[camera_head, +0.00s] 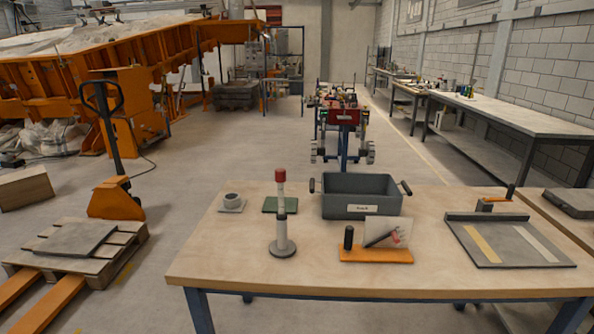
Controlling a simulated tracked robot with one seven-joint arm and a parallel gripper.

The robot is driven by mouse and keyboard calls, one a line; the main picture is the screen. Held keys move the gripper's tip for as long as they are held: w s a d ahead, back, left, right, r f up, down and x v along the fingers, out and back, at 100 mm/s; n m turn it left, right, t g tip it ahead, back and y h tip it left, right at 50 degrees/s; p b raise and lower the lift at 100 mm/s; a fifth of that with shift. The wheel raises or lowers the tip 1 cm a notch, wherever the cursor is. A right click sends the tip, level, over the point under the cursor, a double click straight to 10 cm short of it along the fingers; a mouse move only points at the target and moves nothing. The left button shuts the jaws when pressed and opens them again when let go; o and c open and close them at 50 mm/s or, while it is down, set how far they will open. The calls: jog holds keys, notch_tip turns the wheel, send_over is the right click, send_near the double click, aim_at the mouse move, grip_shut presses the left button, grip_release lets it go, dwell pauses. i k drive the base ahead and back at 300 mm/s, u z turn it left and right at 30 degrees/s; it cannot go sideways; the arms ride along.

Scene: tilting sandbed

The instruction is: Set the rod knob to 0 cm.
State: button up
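An upright rod (281,200) stands near the front left of the wooden table in the head view. It is pale, with a red cap (280,175) on top and a dark band around its middle. Its lower part widens into a grey column on a round dark base (282,249). I cannot tell which part is the knob, and no scale marks can be read at this size. My gripper is not in view.
The front left is clear.

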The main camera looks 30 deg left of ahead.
aim_at(280, 173)
jog(key=u, duration=0.1)
jog(key=k, duration=1)
jog(key=u, duration=0.45)
jog(key=i, duration=1)
jog(key=z, duration=0.05)
